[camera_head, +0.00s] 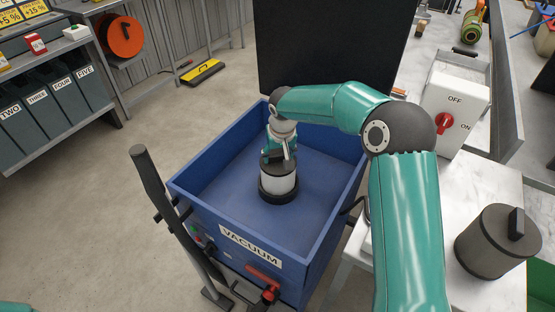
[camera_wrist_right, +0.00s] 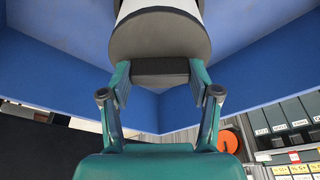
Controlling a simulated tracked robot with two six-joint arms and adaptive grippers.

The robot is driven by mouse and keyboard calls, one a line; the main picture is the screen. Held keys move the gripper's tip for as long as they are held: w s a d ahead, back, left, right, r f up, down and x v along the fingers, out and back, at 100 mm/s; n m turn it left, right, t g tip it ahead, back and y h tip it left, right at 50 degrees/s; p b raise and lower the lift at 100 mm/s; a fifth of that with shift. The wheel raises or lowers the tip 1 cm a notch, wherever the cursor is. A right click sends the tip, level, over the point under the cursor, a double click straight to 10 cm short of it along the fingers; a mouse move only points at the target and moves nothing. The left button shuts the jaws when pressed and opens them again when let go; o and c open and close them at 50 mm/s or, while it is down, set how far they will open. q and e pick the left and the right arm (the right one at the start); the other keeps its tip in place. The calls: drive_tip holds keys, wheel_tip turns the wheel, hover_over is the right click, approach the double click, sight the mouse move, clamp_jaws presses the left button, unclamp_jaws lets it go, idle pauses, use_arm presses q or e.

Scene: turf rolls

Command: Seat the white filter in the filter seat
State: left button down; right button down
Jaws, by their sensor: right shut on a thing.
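The white filter (camera_head: 277,184) has a dark grey cap and is inside the blue vacuum bin in the head view. My right gripper (camera_head: 277,157) comes down from above and is shut on the cap's dark handle block (camera_wrist_right: 160,71), as the right wrist view shows. A black ring (camera_head: 278,195), which looks like the filter seat, surrounds the filter's lower end. I cannot tell whether the filter rests fully down in it. In the wrist view the white body (camera_wrist_right: 160,6) is cut off by the top edge. My left gripper is not in view.
The blue bin (camera_head: 207,213) has raised walls around the filter, and its dark lid (camera_head: 335,50) stands open behind. A grey cylinder with a black handle (camera_head: 492,245) stands on the white bench at right, near an OFF/ON switch box (camera_head: 455,105). A dark lever (camera_head: 160,190) rises at the bin's left.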

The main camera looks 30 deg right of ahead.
wheel_tip(320, 180, down, 2)
drive_tip(key=shift+f, duration=0.1)
drive_tip(key=shift+c, duration=1.2)
unclamp_jaws()
drive_tip(key=v, duration=1.2)
drive_tip(key=shift+s, duration=0.1)
